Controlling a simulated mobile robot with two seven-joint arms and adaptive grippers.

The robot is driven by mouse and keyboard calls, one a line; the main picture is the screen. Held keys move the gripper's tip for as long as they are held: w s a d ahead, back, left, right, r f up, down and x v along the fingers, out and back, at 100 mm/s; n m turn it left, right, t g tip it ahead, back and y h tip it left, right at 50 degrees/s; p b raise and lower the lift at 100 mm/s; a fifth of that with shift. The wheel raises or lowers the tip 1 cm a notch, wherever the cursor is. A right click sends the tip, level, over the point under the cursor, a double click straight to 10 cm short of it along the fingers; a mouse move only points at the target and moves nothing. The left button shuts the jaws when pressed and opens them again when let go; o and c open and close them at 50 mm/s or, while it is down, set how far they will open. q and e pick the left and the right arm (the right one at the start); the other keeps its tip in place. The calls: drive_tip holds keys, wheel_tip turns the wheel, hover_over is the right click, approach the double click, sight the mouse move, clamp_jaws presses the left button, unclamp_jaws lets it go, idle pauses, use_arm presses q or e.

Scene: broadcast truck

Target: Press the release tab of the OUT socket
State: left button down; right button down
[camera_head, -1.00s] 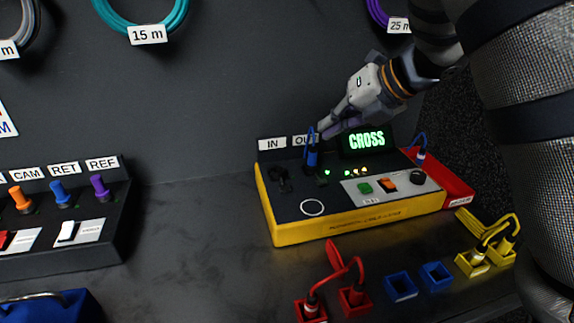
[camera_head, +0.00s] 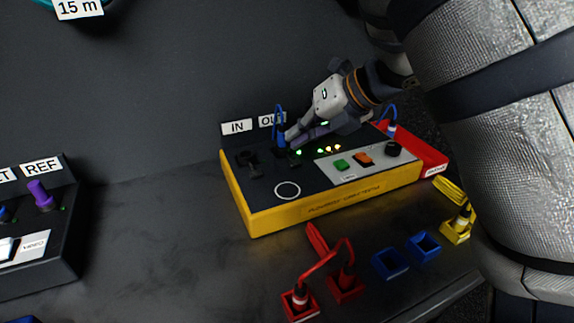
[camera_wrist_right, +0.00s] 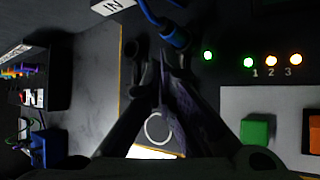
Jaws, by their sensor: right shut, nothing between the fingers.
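The yellow-edged tester box (camera_head: 320,208) lies on the bench with an IN label (camera_head: 237,127) and a partly hidden OUT label (camera_head: 268,121) at its back. A blue cable's plug (camera_head: 280,138) stands upright at the OUT socket; the plug also shows in the right wrist view (camera_wrist_right: 176,38). My right gripper (camera_head: 290,140) is shut and empty, its fingertips low beside the plug's base. The release tab is hard to make out behind the fingertips, and I cannot tell whether they touch it. My left gripper is out of view.
Green and orange buttons (camera_head: 342,165) and a dark knob (camera_head: 394,149) are on the box's right. Red sockets with a looped red cable (camera_head: 322,262), blue empty sockets (camera_head: 390,263) and a yellow socket (camera_head: 456,231) stand in front.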

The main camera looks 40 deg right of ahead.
sight(294, 163)
drive_tip(key=shift+f, duration=0.8)
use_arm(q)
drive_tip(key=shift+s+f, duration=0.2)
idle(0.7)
use_arm(e)
drive_tip(key=shift+f, duration=0.4)
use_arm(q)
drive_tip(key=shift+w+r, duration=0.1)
